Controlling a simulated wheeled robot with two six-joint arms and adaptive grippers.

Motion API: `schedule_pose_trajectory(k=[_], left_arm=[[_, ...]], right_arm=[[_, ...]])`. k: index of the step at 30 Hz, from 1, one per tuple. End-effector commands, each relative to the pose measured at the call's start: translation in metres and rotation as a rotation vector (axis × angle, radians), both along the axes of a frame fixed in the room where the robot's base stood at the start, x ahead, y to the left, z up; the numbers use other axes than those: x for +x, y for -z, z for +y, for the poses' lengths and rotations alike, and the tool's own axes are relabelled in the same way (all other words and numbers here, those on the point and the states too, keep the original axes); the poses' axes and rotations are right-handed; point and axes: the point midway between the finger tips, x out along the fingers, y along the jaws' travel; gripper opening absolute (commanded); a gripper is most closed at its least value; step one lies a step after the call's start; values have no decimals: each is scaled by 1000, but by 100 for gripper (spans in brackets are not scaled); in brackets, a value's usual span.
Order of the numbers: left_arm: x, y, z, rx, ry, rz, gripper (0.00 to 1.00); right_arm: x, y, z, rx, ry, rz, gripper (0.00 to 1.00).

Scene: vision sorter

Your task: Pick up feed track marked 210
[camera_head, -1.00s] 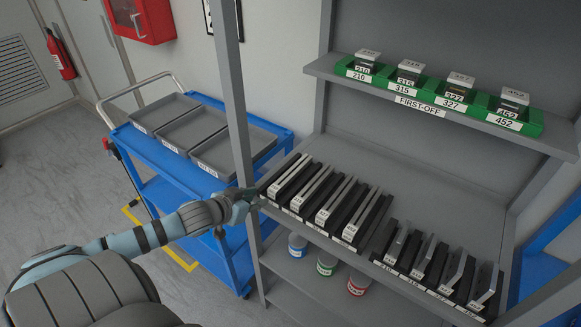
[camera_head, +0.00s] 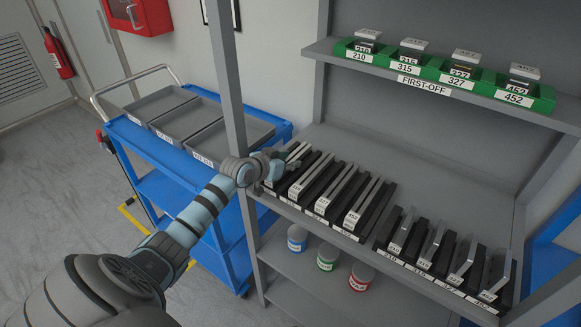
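A row of long pale feed tracks in black holders lies on the left of the grey shelf. The leftmost feed track (camera_head: 297,153) is partly hidden behind my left gripper (camera_head: 283,161), which is over its front end. Whether the fingers touch or grip it is too small to tell. The label at this track's front is covered by the gripper. The other tracks (camera_head: 323,172) lie to its right. A second group of shorter upright pieces (camera_head: 403,232) stands at the right front, with a 210 label at its left end. My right gripper is out of view.
Green bins (camera_head: 362,55) marked 210, 315, 327 and 452 sit on the upper shelf. A blue cart (camera_head: 170,150) with grey trays (camera_head: 160,104) stands at the left, beyond a grey shelf post (camera_head: 228,90). Coloured jars (camera_head: 327,257) stand below. The shelf behind the tracks is clear.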

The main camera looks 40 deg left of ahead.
Motion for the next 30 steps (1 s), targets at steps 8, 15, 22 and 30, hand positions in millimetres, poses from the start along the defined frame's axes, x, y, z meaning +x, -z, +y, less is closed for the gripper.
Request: schedule_pose_trajectory(k=[8, 15, 22, 30], left_arm=[[-1, -1, 0, 1, 0, 0, 4], [0, -3, 0, 1, 0, -4, 0], [0, -4, 0, 2, 0, -4, 0], [0, -24, 1, 3, 1, -5, 0]], right_arm=[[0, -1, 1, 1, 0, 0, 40], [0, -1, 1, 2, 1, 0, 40], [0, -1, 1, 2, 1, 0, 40], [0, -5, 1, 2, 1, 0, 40]])
